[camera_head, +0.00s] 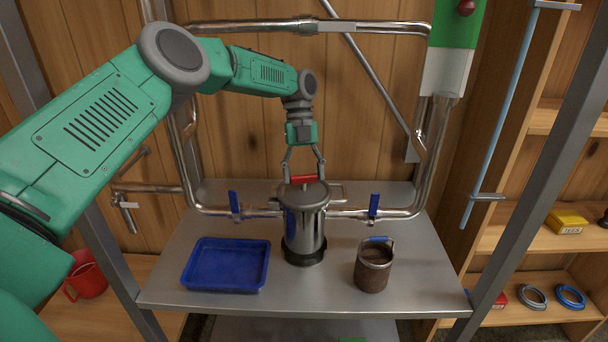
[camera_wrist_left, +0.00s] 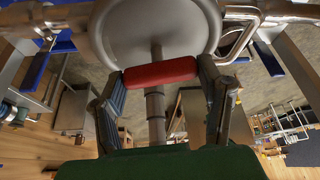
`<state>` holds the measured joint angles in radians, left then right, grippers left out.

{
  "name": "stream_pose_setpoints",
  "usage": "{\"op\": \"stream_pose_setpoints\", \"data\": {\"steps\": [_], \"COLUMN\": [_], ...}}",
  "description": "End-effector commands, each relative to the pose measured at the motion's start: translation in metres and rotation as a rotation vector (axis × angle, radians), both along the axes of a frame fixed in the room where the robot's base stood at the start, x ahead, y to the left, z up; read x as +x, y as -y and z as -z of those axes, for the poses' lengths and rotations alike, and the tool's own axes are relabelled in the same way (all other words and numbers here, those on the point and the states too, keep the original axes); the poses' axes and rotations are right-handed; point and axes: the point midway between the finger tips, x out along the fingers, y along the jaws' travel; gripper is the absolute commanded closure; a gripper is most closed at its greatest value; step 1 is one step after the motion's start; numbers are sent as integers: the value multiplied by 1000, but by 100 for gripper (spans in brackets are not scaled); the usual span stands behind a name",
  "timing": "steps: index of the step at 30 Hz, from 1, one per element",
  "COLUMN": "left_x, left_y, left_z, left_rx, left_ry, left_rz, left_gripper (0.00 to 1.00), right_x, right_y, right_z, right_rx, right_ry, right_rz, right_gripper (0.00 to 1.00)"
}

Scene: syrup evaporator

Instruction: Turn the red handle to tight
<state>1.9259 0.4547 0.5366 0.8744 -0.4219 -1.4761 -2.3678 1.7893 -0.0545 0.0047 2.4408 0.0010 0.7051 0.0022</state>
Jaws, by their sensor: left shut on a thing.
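The red handle (camera_head: 304,180) sits on top of the lid of a steel canister (camera_head: 304,225) in the middle of the metal table. My left gripper (camera_head: 303,176) comes down from above and is shut on the red handle. In the left wrist view the red handle (camera_wrist_left: 160,72) lies crosswise between the two fingers of my left gripper (camera_wrist_left: 161,78). The grey round lid (camera_wrist_left: 155,28) and a central rod show behind it. My right gripper is not in view.
Steel pipes with blue valve levers (camera_head: 374,205) run behind the canister. A wooden shelf (camera_head: 545,240) stands at the right. The table's front middle is clear.

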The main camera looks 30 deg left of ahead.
Motion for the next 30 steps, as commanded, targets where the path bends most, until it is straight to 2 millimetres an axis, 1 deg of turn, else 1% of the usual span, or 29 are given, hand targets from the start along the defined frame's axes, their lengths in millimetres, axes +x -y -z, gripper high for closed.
{"op": "stream_pose_setpoints", "data": {"steps": [6, 12, 27, 28, 29, 30], "left_x": [0, 0, 0, 0, 0, 0], "left_y": [0, 0, 0, 0, 0, 0], "left_z": [3, 3, 3, 3, 3, 2], "left_rx": [3, 3, 2, 2, 2, 2], "left_ry": [-2, 0, -1, -1, -1, -1], "left_rz": [112, 164, 180, 180, 180, 180], "left_gripper": [68, 68, 68, 32, 22, 17], "right_x": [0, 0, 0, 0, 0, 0], "right_y": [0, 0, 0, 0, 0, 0], "right_z": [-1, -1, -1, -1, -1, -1], "right_rx": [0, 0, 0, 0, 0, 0], "right_ry": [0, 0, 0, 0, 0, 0], "right_rz": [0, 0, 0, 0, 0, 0], "right_gripper": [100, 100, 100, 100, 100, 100]}}
